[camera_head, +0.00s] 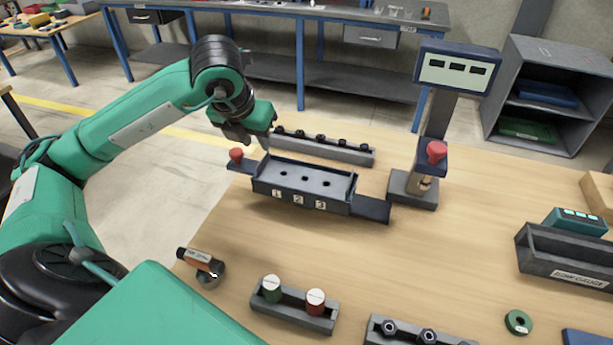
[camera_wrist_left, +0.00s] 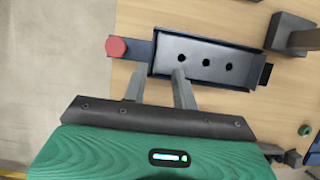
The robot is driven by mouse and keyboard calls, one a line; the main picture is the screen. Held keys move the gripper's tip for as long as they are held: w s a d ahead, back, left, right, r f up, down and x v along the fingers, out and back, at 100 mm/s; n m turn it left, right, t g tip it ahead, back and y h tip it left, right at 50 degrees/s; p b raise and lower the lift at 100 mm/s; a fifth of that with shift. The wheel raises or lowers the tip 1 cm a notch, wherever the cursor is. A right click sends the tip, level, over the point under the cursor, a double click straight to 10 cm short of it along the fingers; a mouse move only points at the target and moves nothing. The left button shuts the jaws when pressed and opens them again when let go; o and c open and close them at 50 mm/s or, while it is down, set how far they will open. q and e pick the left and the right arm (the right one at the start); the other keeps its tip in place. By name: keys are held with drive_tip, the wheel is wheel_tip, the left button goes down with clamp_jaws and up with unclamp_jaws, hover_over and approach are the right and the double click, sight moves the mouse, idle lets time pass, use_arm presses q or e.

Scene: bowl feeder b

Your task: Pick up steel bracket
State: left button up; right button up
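A long grey metal piece with three holes (camera_head: 304,179) lies in the dark fixture (camera_head: 297,199) marked 1, 2, 3. It also shows in the left wrist view (camera_wrist_left: 218,60). I cannot tell for sure whether this is the steel bracket or part of the fixture. My left gripper (camera_head: 262,144) hangs near the fixture's left back end. In the left wrist view its two fingers (camera_wrist_left: 157,76) are apart with nothing between them, and one tip overlaps the fixture's left end. My right gripper is not in view.
A red knob (camera_head: 236,155) sits at the fixture's left. Behind is a rail with several dark pegs (camera_head: 321,147). A display post (camera_head: 437,120) with a red button stands right. A screwdriver-like tool (camera_head: 201,261) and a holder with two cylinders (camera_head: 293,311) are in front.

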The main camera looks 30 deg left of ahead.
use_arm(q)
drive_tip(key=shift+x, duration=1.65)
drive_tip(key=shift+a+p+x, duration=0.1)
drive_tip(key=shift+p+x, duration=0.15)
drive_tip(key=shift+x, duration=0.7)
drive_tip(key=shift+a+p+x, duration=0.15)
drive_tip(key=shift+p+x, duration=0.05)
drive_tip(key=shift+x, duration=0.8)
drive_tip(key=shift+s, duration=0.1)
clamp_jaws()
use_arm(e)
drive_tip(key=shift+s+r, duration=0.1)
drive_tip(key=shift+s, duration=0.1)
